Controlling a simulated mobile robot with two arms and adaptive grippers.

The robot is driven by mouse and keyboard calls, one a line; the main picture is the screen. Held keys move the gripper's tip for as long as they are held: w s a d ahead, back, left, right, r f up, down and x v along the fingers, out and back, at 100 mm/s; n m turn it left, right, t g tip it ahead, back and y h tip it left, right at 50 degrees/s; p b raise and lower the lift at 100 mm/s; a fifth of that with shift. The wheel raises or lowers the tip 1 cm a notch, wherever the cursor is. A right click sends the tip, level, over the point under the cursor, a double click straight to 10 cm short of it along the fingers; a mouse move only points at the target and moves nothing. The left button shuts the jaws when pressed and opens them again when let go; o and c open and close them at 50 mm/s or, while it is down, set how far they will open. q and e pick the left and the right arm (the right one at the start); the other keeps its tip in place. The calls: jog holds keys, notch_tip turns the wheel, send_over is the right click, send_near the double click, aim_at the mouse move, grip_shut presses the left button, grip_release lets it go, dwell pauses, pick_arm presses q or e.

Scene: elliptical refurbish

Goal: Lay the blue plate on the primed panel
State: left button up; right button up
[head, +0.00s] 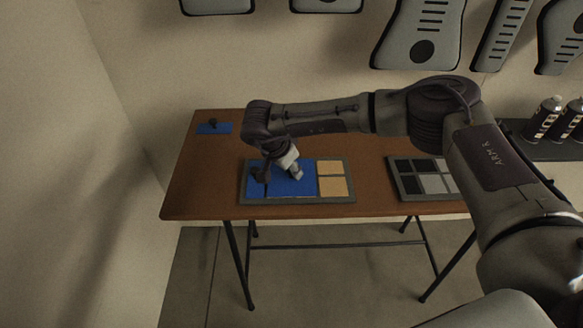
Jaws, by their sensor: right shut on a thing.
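A grey-framed panel (300,200) lies on the brown table. Blue (295,188) covers its left part, and tan squares (332,187) show at its right. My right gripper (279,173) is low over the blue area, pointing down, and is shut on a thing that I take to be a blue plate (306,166). The gripper hides its grip, and I cannot tell whether the plate touches the panel. Another small blue plate (208,128) with a dark knob lies at the table's back left corner. My left gripper is out of view.
A second panel (424,169) with black and grey squares lies on the table's right, partly behind my right arm. Spray cans (543,118) stand on a dark surface at the right. Grey shapes hang on the back wall. The table's front left is clear.

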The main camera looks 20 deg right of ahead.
jog(key=shift+f, duration=0.15)
dwell(0.4)
jog(key=o, duration=0.9)
jog(key=shift+o, duration=0.2)
jog(key=v, duration=1.2)
